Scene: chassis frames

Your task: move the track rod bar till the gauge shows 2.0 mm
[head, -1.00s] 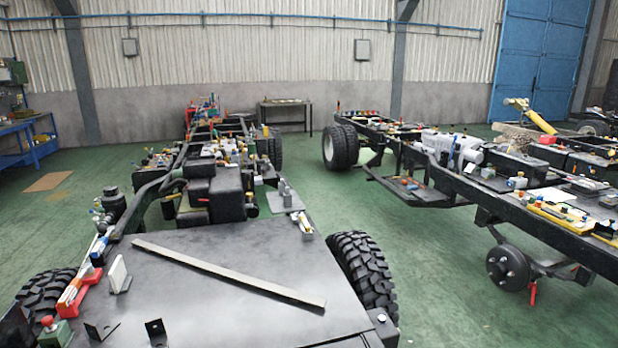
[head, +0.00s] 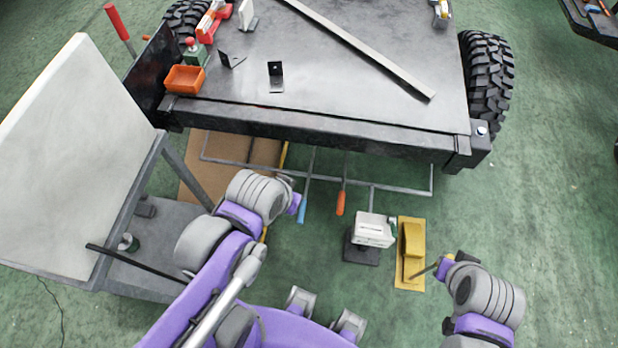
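A thin grey bar (head: 330,182) runs crosswise below the front of the chassis; it looks like the track rod bar, but I cannot be sure. A blue-handled rod (head: 303,207) and an orange-handled rod (head: 341,202) hang near it. A white box on a dark stand (head: 373,229) stands right of them, perhaps the gauge; its reading is not legible. My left gripper (head: 297,202) is beside the blue handle; I cannot tell if they touch. My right gripper (head: 448,262) is right of the yellow piece, apart from the bar. Neither gripper's fingers show clearly.
The chassis plate (head: 300,85) carries a long flat strip (head: 365,48), black brackets and an orange bin (head: 185,79). A large pale panel (head: 75,150) on a grey frame stands left. A yellow piece (head: 410,252) lies by the white box.

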